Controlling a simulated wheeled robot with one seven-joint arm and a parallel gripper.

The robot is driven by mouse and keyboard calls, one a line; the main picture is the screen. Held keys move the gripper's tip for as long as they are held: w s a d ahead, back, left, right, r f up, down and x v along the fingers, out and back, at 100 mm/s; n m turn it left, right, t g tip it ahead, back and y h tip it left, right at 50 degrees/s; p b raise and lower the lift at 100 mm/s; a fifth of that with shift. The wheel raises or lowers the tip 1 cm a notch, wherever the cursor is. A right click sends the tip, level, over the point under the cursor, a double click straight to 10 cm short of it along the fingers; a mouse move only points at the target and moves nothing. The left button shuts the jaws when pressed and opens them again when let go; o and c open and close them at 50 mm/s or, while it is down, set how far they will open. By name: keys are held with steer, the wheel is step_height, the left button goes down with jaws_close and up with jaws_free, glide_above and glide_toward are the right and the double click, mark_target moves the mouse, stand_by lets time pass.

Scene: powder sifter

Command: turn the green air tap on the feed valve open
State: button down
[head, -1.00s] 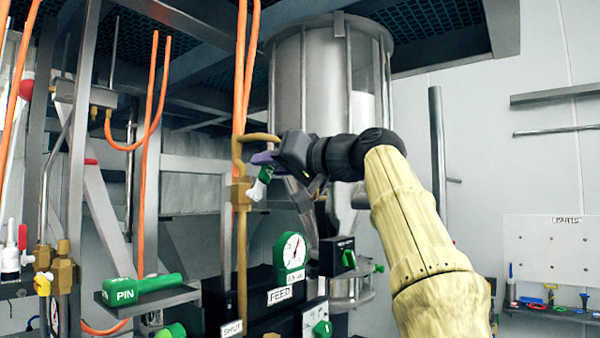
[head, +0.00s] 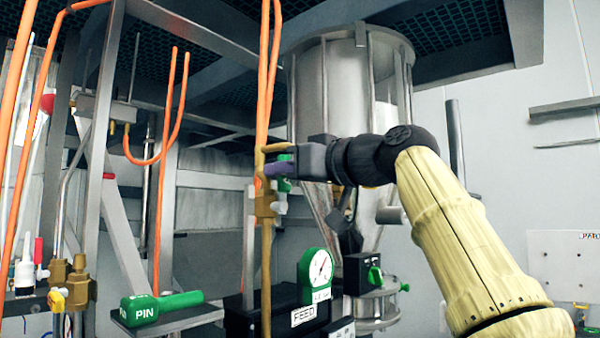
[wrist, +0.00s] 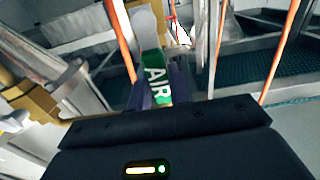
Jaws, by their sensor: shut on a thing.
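The green air tap (wrist: 154,80) has a lever marked "AIR". In the wrist view it sits between the two purple fingers of my gripper (wrist: 158,97), which is shut on it. In the head view my gripper (head: 274,167) reaches in from the right to the brass feed pipe. Green parts of the tap (head: 285,158) show around the fingers, which hide the rest. A brass valve body (head: 266,204) sits on the pipe just below the fingers.
A "FEED" box with a green-rimmed gauge (head: 318,268) stands below my gripper. A steel hopper (head: 335,90) stands close behind my wrist. Orange hoses (head: 264,90) hang beside the pipe. A green "PIN" handle (head: 160,306) lies on a shelf at lower left.

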steer(key=shift+w+f, duration=0.2)
steer(key=shift+f, duration=0.2)
steer(key=c, duration=1.3)
jaws_free()
steer(key=shift+r, duration=0.1)
steer(key=shift+s+r, duration=0.1)
steer(key=b+v, duration=0.4)
steer(key=v, duration=1.3)
steer(key=shift+s+d+r, duration=0.1)
steer(key=shift+d, duration=0.05)
